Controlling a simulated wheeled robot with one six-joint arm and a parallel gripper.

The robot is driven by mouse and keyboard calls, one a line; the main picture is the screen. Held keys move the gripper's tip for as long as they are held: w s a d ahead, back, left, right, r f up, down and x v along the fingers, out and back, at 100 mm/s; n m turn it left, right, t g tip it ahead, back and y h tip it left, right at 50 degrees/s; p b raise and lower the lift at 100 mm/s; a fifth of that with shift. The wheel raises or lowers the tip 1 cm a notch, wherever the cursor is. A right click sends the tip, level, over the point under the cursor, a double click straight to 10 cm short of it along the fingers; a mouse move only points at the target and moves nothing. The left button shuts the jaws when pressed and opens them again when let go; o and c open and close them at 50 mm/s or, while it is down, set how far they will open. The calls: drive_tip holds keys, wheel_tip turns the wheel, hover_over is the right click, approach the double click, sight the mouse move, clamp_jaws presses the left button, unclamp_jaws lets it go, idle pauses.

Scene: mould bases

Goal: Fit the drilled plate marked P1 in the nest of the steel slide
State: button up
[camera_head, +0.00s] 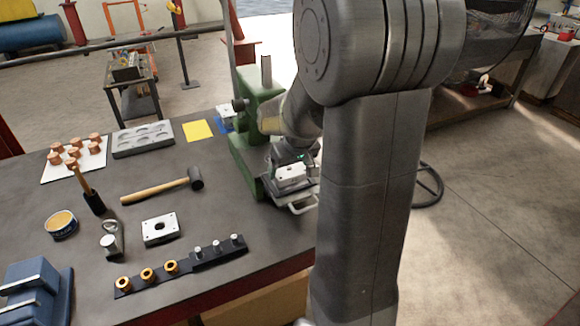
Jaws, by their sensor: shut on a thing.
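A light metal drilled plate (290,173) is at the green press, at or just above the steel slide (272,190). My gripper (291,163) is over this plate, shut on it; the fingertips are small and partly hidden by my arm. I cannot tell whether the plate touches the nest, which is hidden beneath it. A second drilled plate (160,228) with a large centre hole lies flat on the dark bench. No P1 mark can be read on either plate.
The green press (247,135) stands close beside my gripper, with a pale handle (302,205) in front. A mallet (165,190), a black strip with bushings and pins (185,268), a tin (61,224) and a grey tray (143,139) occupy the bench (85,255).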

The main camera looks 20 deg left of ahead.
drive_tip(key=shift+f+b, duration=0.8)
drive_tip(key=shift+f, duration=0.05)
drive_tip(key=o, duration=1.2)
drive_tip(key=shift+c, duration=0.2)
drive_tip(key=shift+d, duration=0.1)
drive_tip(key=shift+f, duration=0.1)
drive_tip(key=shift+s+r, duration=0.15)
drive_tip(key=shift+r, duration=0.45)
drive_tip(key=v, duration=1.3)
drive_tip(key=shift+b, duration=0.35)
drive_tip(key=shift+f, duration=0.15)
